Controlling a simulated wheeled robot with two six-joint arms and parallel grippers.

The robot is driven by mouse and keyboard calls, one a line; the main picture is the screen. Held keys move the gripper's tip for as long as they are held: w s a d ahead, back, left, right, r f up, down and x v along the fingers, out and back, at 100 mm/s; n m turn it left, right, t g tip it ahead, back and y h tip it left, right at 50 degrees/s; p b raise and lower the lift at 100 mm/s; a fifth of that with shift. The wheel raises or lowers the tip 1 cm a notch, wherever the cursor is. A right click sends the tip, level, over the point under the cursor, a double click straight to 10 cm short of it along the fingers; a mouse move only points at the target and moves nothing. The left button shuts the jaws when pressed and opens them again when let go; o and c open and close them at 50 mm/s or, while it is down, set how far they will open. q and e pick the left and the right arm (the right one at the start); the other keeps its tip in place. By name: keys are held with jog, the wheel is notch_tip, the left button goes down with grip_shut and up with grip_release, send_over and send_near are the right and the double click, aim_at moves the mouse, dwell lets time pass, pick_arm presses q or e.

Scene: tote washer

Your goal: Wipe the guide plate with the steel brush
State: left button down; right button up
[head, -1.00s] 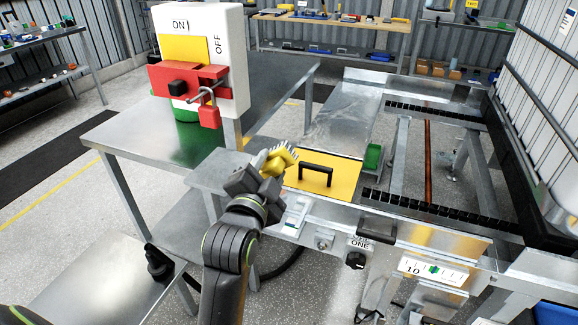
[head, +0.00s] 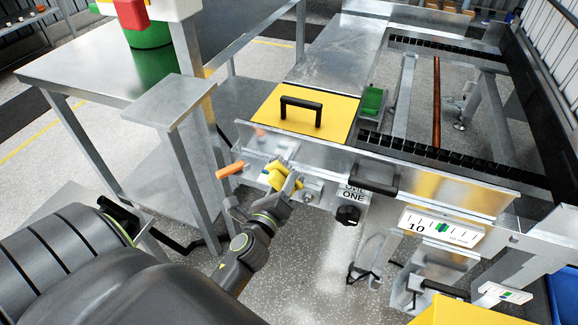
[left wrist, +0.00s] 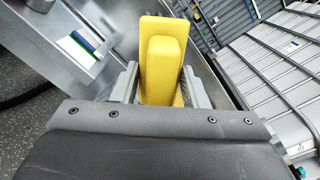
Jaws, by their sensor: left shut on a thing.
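My left gripper (head: 285,182) is shut on the steel brush (head: 276,176), whose yellow body shows between the fingers. In the left wrist view the yellow brush (left wrist: 163,55) stands upright between the two grey fingers. Its bristles are not clear in the views now. The gripper is just in front of the machine's front steel panel, below the yellow cover; I cannot tell whether the brush touches it. A bright upright steel plate (head: 330,158) runs along the front edge there; I cannot tell for sure that it is the guide plate. My right gripper is not in view.
A yellow cover with a black handle (head: 300,110) lies above the front panel. An orange handle (head: 231,170) sticks out left of the brush. A black knob (head: 348,215) and a scale plate (head: 440,228) are to the right. A steel table (head: 130,75) stands at the left.

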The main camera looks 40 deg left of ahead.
pick_arm(q)
jog(key=shift+s+d+f, duration=0.1)
jog(key=shift+d+f, duration=0.05)
jog(key=shift+f, duration=0.1)
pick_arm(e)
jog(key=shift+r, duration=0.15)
pick_arm(q)
jog(key=shift+w, duration=0.25)
send_near(304, 149)
jog(key=shift+a+x, duration=0.2)
jog(key=shift+x, duration=0.7)
jog(key=shift+w, duration=0.2)
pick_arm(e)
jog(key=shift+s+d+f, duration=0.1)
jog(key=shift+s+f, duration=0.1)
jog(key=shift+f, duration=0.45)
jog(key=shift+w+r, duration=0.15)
pick_arm(q)
jog(key=shift+w, duration=0.1)
jog(key=shift+x, duration=1.45)
